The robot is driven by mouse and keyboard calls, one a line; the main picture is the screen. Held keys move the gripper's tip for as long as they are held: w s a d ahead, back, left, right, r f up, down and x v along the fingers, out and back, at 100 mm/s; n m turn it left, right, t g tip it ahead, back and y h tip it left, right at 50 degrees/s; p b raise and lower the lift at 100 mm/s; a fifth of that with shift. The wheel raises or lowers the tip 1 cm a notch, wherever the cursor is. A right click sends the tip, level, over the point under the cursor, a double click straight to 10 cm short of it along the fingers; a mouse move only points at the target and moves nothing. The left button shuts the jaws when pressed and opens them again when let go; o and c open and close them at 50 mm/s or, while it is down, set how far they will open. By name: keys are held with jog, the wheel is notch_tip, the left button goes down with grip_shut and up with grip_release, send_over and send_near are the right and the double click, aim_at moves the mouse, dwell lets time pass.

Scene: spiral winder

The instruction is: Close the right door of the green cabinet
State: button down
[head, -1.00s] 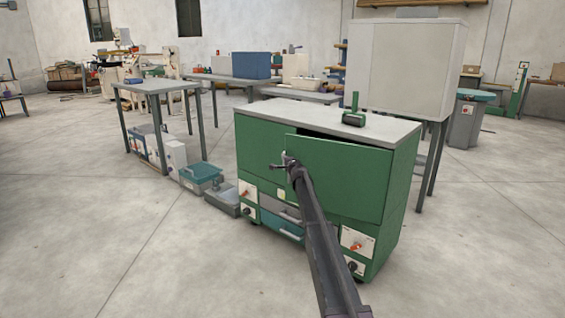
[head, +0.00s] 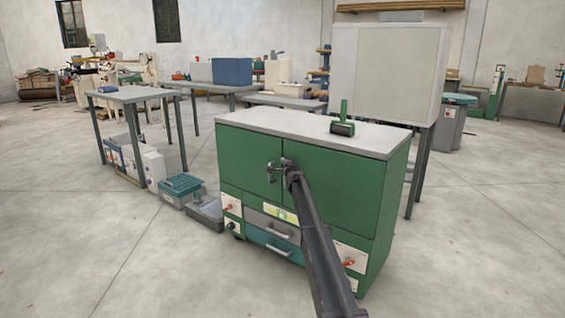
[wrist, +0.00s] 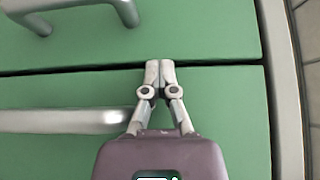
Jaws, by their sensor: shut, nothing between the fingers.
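The green cabinet (head: 385,235) stands in front of me with a grey top. Its right door (head: 345,190) looks flush with the left door (head: 242,165) in the head view, with a thin dark seam between them. My gripper (head: 286,163) is at the upper part of this seam, beside the metal handles (head: 271,174). In the wrist view my gripper (wrist: 159,70) is shut and empty, with its tips over the dark gap between the panels. The right door's handle (wrist: 60,120) lies beside the fingers. Whether the fingers touch the door cannot be told.
A green-handled tool (head: 343,126) lies on the cabinet top. Grey (head: 272,223) and teal (head: 270,244) drawers sit below the doors. Bins (head: 205,212) and a grey table (head: 130,95) stand to the left. A large grey box (head: 388,72) stands behind. Open floor lies at front left.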

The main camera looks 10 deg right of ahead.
jog(key=shift+w+d, duration=0.4)
jog(key=shift+d, duration=0.25)
jog(key=s+a, duration=1)
jog(key=a, duration=0.1)
jog(key=shift+a, duration=0.35)
jog(key=shift+s, duration=0.1)
